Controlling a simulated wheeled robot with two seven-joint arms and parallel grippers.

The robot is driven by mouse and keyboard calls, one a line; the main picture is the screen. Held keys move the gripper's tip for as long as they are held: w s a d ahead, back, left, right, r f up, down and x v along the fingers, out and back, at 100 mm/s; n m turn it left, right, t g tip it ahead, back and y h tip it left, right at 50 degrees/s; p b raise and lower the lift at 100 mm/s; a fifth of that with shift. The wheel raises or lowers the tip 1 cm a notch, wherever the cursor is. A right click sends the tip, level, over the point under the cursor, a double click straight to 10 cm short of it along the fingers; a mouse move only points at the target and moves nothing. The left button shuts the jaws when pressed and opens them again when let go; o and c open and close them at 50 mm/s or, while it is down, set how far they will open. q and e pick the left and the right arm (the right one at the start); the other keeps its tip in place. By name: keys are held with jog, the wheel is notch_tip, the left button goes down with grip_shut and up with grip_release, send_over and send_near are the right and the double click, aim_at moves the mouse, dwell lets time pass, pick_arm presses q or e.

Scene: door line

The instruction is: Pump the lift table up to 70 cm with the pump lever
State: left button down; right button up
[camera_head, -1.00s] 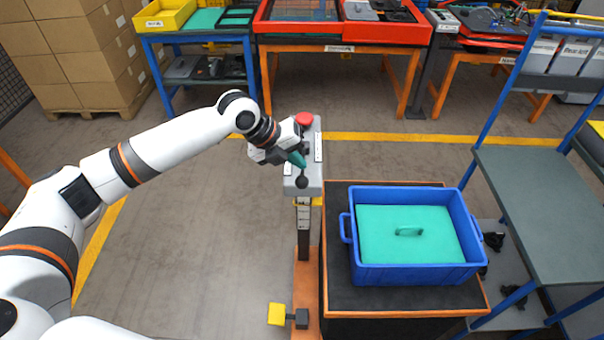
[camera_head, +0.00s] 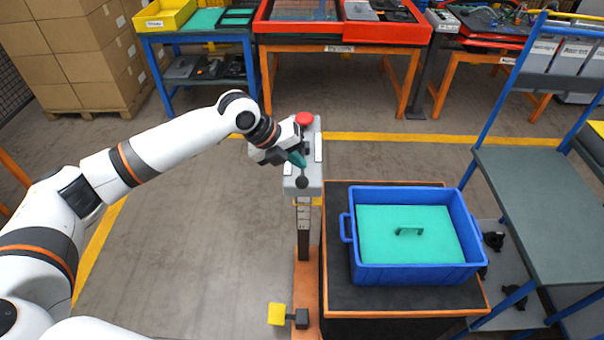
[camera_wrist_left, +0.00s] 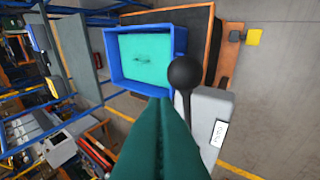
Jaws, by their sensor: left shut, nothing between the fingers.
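The lift table (camera_head: 338,290) has a black top with orange edges and stands right of a grey pump post. The pump lever ends in a round black knob (camera_head: 302,182) at the near end of the post's grey head (camera_head: 314,188). The knob is large in the left wrist view (camera_wrist_left: 185,73). My left gripper (camera_head: 300,160) is shut and empty, its teal fingertips over the grey head just behind the knob. In the left wrist view the fingers lie beside the lever; whether they touch it I cannot tell. My right gripper is not in view.
A blue crate (camera_head: 415,275) with a teal panel inside stands on the lift table. A red button (camera_head: 304,118) tops the far end of the head. A yellow pedal (camera_head: 277,314) is at the post's foot. A blue-framed shelf (camera_head: 540,210) stands right. Floor left is clear.

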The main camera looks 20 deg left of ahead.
aim_at(297, 180)
pick_arm(q)
jog(key=shift+f, duration=0.1)
jog(key=shift+s+f, duration=0.15)
jog(key=shift+f, duration=0.1)
